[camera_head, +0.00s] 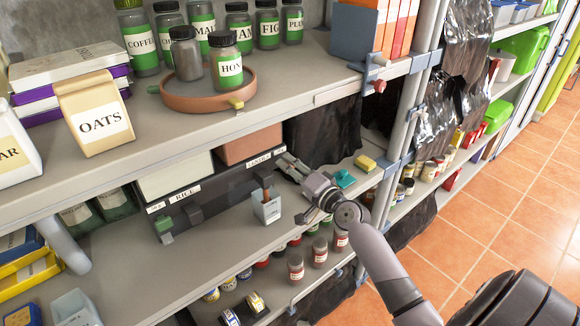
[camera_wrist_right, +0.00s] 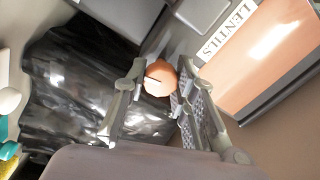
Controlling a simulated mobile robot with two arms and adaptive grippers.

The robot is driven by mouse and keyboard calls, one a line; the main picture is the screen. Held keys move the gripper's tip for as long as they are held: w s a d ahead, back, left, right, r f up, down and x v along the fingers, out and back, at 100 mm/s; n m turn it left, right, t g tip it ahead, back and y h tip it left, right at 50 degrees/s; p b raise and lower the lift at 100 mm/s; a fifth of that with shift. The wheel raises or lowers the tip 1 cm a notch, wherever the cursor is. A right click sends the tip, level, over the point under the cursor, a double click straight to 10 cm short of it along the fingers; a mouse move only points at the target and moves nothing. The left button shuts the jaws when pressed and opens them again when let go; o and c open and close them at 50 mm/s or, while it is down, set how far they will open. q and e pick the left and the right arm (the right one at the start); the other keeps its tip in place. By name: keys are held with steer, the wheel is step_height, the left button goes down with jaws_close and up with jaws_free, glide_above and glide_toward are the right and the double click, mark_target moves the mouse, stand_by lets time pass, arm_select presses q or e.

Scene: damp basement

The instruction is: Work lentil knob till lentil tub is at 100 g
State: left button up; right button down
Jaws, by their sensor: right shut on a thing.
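The orange-pink lentil bin (camera_head: 250,146) is set in the dark dispenser on the middle shelf. Its "LENTILS" label (camera_wrist_right: 223,32) shows in the right wrist view. My right gripper (camera_head: 285,166) is at the right end of the dispenser front. No weight reading is legible. My left gripper is out of view.
The white rice bin (camera_head: 175,177) and a green-grey knob (camera_head: 164,227) are left of the lentils. A teal item (camera_head: 344,179) and a yellow block (camera_head: 366,162) lie right of my gripper. Black plastic (camera_wrist_right: 85,85) hangs close beside it. The upper shelf holds jars.

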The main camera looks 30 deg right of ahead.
steer(key=shift+m, duration=0.9)
steer(key=shift+d, duration=0.1)
steer(key=c, duration=1.3)
jaws_free()
steer(key=s, duration=1.2)
steer(key=shift+d, duration=0.4)
